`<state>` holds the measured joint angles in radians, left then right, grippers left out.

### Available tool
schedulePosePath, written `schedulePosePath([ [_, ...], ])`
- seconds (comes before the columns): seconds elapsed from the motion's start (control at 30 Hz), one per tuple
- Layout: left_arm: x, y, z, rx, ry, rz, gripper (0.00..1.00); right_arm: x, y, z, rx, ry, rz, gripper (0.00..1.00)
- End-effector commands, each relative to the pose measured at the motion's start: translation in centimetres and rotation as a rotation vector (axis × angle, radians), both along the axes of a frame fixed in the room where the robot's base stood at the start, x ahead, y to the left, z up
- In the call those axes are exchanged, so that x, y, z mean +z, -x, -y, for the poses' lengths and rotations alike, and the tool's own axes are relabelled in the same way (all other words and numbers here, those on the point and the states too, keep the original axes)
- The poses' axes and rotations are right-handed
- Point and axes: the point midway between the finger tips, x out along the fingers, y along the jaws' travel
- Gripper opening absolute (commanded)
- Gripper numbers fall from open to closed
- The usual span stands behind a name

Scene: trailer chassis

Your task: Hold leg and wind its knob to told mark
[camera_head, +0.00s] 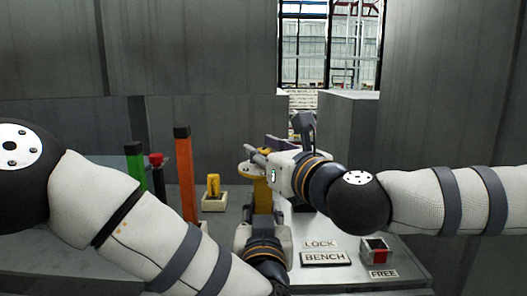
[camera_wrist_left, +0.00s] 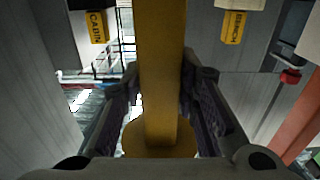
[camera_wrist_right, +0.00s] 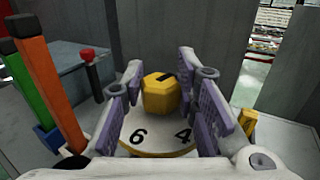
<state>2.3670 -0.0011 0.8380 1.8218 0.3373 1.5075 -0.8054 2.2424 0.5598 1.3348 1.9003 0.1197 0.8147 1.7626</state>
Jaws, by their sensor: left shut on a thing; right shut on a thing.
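The yellow leg (camera_head: 263,196) stands upright on the grey bench top in the head view. My left gripper (camera_head: 262,212) is shut on its post, which runs between the fingers in the left wrist view (camera_wrist_left: 163,75). My right gripper (camera_head: 258,160) comes in from the right, above the left one. In the right wrist view it is shut on the yellow faceted knob (camera_wrist_right: 160,95), which has a dark mark on top. Below the knob is a pale dial (camera_wrist_right: 160,137) with 6 at left and 4 at right. Other dial numbers are hidden by the fingers and knob.
Green (camera_head: 135,165) and orange (camera_head: 185,175) posts and a red-topped post (camera_head: 157,170) stand left of the leg. A yellow block sits in a pale tray (camera_head: 213,203).

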Motion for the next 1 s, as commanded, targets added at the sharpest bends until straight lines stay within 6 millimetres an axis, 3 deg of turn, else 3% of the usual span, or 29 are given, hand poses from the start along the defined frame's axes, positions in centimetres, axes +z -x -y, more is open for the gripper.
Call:
schedulePosePath([
  [0.6, -0.24, 0.10, 0.14, -0.004, -0.001, -0.005, 0.00, -0.07, -0.01, -0.16, -0.385, -0.001, -0.001, 0.00],
  [1.0, -0.24, 0.12, 0.18, -0.005, -0.001, -0.005, 0.00, -0.15, 0.01, -0.02, -0.507, 0.000, -0.003, 0.00],
])
